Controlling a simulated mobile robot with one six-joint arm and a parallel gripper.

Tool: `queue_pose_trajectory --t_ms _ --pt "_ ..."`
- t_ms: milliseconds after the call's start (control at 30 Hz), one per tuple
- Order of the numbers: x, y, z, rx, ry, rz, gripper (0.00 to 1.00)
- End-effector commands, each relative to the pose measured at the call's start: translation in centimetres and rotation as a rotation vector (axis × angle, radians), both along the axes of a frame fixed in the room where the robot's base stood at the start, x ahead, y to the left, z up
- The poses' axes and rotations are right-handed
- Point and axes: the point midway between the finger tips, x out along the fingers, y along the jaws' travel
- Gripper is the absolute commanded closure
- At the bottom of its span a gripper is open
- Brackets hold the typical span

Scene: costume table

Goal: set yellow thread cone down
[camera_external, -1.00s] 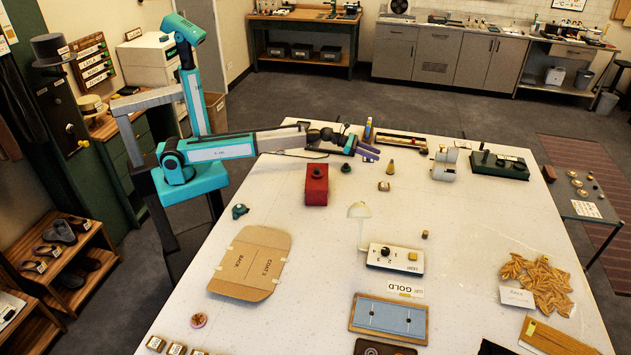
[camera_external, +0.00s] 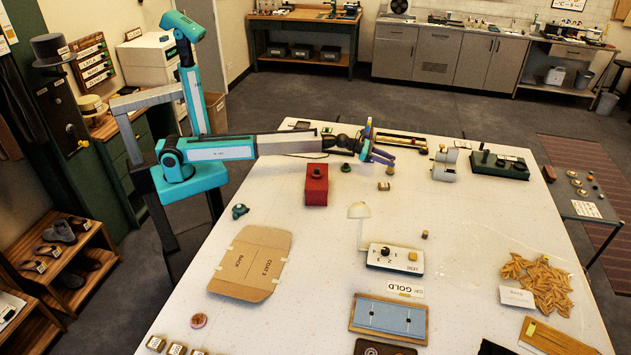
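The small yellow thread cone (camera_external: 390,171) stands on the white table (camera_external: 330,240) toward the far side. Only its lower part shows; the rest is hidden behind my gripper. My gripper (camera_external: 388,158), with purple fingers, is at the cone's upper part, reaching in from the left. I cannot tell whether the fingers are closed on the cone or only around or in front of it. The cone's base looks to be at table level.
A small dark green cone (camera_external: 346,167) and a red box (camera_external: 316,186) stand left of the yellow cone. A small tan block (camera_external: 384,186) lies just in front of it. A grey-white device (camera_external: 445,165) stands to the right.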

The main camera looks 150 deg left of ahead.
Motion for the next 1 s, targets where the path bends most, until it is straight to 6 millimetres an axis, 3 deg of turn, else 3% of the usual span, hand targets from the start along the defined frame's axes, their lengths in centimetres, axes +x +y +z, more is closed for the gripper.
queue_pose_trajectory --t_ms 567,1000 --pt "0.5 0.5 -0.2 0.000 0.000 0.000 0.65" --pt "3.1 2.9 -1.2 -0.001 -0.001 0.000 0.65"
